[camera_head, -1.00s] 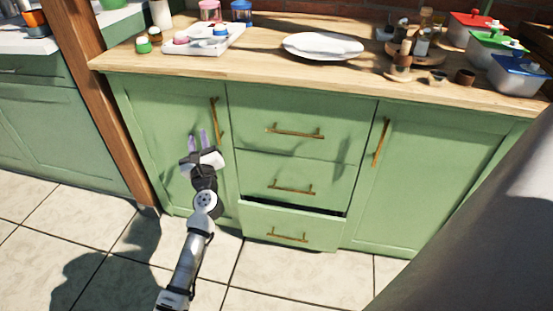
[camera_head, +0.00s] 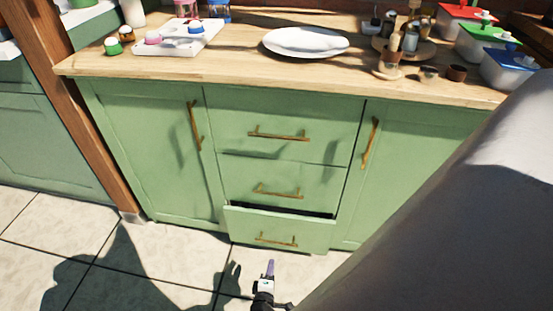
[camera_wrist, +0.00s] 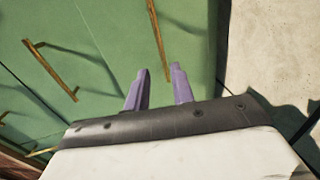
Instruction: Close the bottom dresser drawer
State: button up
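The bottom drawer (camera_head: 240,222) is green with a brass bar handle (camera_head: 276,240). In the head view it stands slightly pulled out, with a dark gap along its top edge. My gripper (camera_head: 269,268) shows low in the head view, just below the drawer front and apart from it. In the wrist view my gripper (camera_wrist: 159,70) has its two purple fingers spread with nothing between them. Green fronts and brass handles lie beyond the fingers there; I cannot tell which handle is which.
The middle drawer (camera_head: 240,175) and top drawer (camera_head: 235,120) look closed. Doors flank them on the left (camera_head: 150,150) and right (camera_head: 395,150). The wooden countertop (camera_head: 220,65) holds a white plate (camera_head: 305,42) and several containers. A wooden post (camera_head: 85,140) stands at left. The tiled floor (camera_head: 185,260) in front is clear.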

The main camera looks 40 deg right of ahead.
aim_at(276, 242)
jog(key=shift+b+x, duration=2.75)
jog(key=shift+x, duration=3.45)
jog(key=shift+a, duration=0.1)
grip_shut()
